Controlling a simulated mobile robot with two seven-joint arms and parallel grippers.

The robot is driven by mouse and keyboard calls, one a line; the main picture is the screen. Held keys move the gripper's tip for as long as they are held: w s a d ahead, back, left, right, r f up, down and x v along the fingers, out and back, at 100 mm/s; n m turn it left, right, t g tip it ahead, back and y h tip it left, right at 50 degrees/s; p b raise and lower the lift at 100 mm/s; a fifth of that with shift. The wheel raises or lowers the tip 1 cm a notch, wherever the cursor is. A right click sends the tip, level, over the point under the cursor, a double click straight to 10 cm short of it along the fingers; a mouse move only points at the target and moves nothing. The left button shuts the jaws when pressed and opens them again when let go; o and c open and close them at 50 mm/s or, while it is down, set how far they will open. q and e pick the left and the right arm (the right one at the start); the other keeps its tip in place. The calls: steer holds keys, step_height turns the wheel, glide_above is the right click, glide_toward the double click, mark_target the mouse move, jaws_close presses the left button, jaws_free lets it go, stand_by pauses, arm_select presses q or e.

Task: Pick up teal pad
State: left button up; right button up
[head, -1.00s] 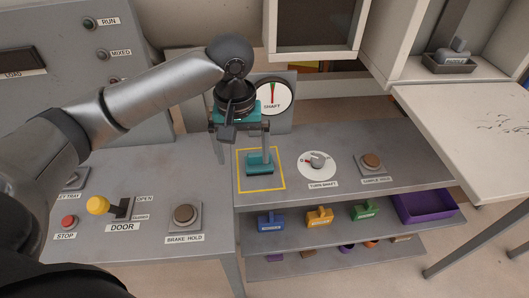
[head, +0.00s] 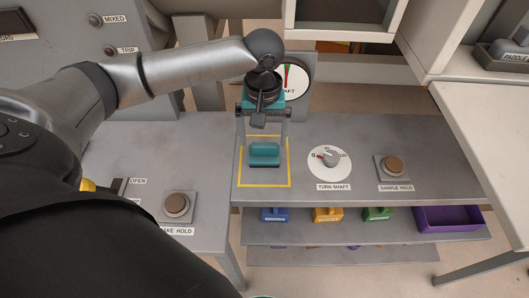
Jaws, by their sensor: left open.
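The teal pad (head: 264,150) is a small block with a rounded top. It sits inside the yellow square outline (head: 248,184) on the grey bench. My left gripper (head: 263,141) is open and points down at the pad from above and behind it. One finger shows on each side of the pad, apart from each other. I cannot tell whether the fingers touch it. My right gripper is not in view.
A turn-shaft dial (head: 330,161) and a sample-hold button (head: 393,168) stand right of the outline. The shelf below holds blue (head: 275,215), yellow (head: 328,215) and green (head: 378,214) handled blocks and a purple tray (head: 450,218). A shaft gauge (head: 294,82) stands behind.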

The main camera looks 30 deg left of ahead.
mark_target(264, 144)
arm_select(q)
steer(key=shift+f, duration=0.3)
steer(key=f, duration=0.1)
steer(key=f+b, duration=0.1)
steer(key=f, duration=0.1)
steer(key=w+f, duration=0.1)
steer(key=shift+w+a+f+b, duration=0.1)
steer(key=shift+a+f+b, duration=0.15)
steer(key=shift+f+b, duration=0.15)
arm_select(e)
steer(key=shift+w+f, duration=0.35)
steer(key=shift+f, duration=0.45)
arm_select(q)
steer(key=shift+c, duration=0.2)
steer(key=c, duration=1.3)
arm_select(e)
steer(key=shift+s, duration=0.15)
arm_select(q)
steer(key=shift+o, duration=0.2)
step_height(264, 144, up, 20)
steer(key=p, duration=0.4)
steer(key=shift+p, duration=0.35)
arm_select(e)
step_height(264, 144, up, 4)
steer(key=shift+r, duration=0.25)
